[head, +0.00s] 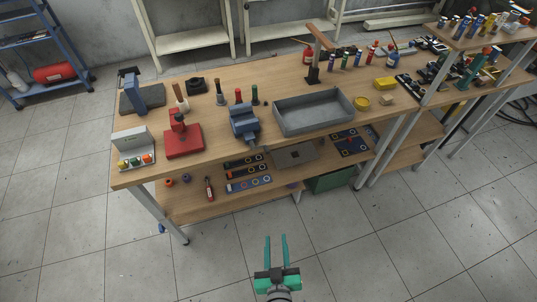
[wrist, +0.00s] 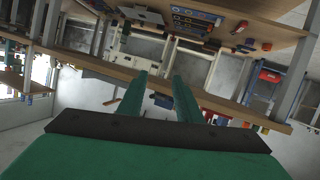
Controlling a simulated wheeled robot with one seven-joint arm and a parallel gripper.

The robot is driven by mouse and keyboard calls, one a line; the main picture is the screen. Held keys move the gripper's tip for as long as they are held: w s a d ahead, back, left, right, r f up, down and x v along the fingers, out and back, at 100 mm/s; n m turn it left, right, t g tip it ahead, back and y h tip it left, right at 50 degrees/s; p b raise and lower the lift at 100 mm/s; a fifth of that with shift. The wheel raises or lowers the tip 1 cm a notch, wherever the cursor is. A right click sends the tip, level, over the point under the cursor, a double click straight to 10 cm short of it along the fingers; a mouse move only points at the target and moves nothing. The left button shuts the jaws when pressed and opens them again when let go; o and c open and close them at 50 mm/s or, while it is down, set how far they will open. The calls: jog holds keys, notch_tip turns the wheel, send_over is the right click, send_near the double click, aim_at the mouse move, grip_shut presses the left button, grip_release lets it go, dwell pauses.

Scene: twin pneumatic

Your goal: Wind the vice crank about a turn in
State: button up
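The blue vice (head: 244,124) sits near the front edge of the wooden workbench in the head view, left of a grey tray. Its front end reaches the bench edge, where the crank (head: 254,145) seems to be; it is too small to make out its angle. My gripper (head: 276,238) is open and empty, in front of the bench and well apart from the vice. In the wrist view its two green fingers (wrist: 157,82) stand apart with nothing between them.
The workbench (head: 215,133) carries a red tool block (head: 183,139), a grey tray (head: 313,111) and a box with coloured buttons (head: 136,147). A lower shelf (head: 220,204) holds panels and a screwdriver. The tiled floor before the bench is free.

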jog(key=w+r+n+t+y, duration=0.1)
jog(key=w+r+n+y, duration=0.15)
jog(key=w, duration=0.85)
jog(key=n+t+y, duration=0.2)
jog(key=n+y, duration=0.1)
jog(key=n, duration=0.1)
send_near(268, 153)
jog(key=x, duration=0.9)
jog(key=shift+w, duration=0.15)
grip_shut()
